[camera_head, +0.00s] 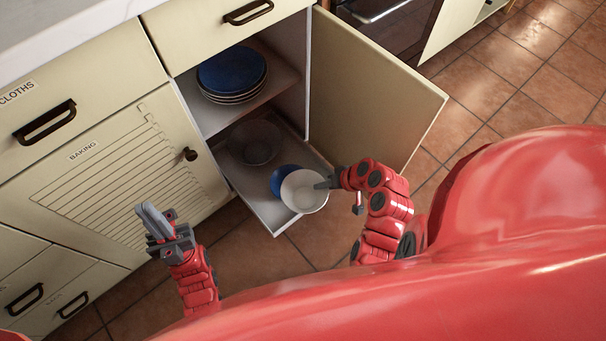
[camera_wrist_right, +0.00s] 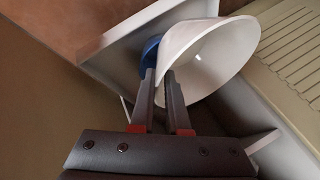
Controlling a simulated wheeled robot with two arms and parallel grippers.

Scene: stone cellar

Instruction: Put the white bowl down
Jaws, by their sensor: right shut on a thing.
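The white bowl (camera_head: 305,193) is at the front right of the cabinet's lower shelf (camera_head: 262,207). My right gripper (camera_head: 325,185) is shut on its rim from the right. In the right wrist view the white bowl (camera_wrist_right: 208,58) is tilted, with its wall between the fingers of the gripper (camera_wrist_right: 160,85). I cannot tell whether the bowl touches the shelf. A blue bowl (camera_head: 277,181) is just behind and left of it, partly hidden. It also shows in the right wrist view (camera_wrist_right: 150,52). My left gripper (camera_head: 160,228) is empty in front of the BAKING door, its jaws unclear.
A grey bowl (camera_head: 256,142) stands further back on the lower shelf. Stacked plates with a blue one on top (camera_head: 232,75) are on the upper shelf. The open cabinet door (camera_head: 365,85) stands close to my right gripper. Tiled floor (camera_head: 300,250) lies below.

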